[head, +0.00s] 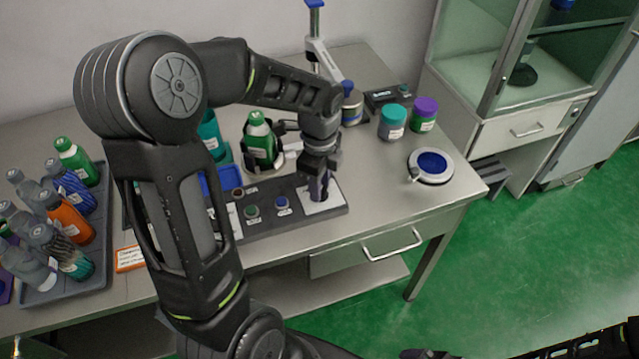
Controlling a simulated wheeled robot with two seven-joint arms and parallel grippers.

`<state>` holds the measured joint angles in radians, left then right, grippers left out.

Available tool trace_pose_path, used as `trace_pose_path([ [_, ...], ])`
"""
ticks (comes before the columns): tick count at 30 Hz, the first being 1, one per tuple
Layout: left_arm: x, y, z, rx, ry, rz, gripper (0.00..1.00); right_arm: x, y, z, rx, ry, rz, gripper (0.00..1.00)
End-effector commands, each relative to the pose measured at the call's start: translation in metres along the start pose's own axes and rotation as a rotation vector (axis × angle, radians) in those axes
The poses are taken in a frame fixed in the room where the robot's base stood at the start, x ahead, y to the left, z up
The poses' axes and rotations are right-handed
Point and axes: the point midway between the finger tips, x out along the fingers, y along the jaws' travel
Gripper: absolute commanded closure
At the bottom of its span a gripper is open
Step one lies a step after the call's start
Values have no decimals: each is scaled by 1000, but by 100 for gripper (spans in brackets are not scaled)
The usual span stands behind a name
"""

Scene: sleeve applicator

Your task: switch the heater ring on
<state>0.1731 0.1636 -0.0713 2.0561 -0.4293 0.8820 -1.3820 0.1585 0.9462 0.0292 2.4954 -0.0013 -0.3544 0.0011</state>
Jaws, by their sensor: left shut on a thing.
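The control panel (235,228) is a long dark strip along the front of the metal table. It carries a green button (252,211), a blue button (282,203) and a white plate (330,203) at its right end. My left gripper (319,186) points down over this plate and is shut on a small dark control that stands on it. The fingers hide most of that control, so its position cannot be read. Behind the panel, a green bottle (259,130) stands upright within a black ring-shaped holder (262,161), perhaps the heater ring.
A grey tray (65,285) of several bottles is at the left. A teal-lidded jar (392,122), a purple-lidded jar (425,114) and a round white dish (431,167) with a blue middle stand at the right. The table's front right corner is clear.

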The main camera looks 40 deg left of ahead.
Motion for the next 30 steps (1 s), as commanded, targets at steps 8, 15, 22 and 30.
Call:
trace_pose_path([
  [8, -1, -1, 0, 2, -1, -3, 62, 0, 0, 0, 0, 0, 0, 2],
  [15, 0, 0, 0, 0, -1, -1, 50, 0, 0, 0, 0, 0, 0, 2],
  [22, -3, 0, 0, -1, -1, -1, 50, 0, 0, 0, 0, 0, 0, 2],
  [30, -37, -2, 0, -1, -1, -6, 50, 2, 1, 0, 0, 0, 0, 2],
])
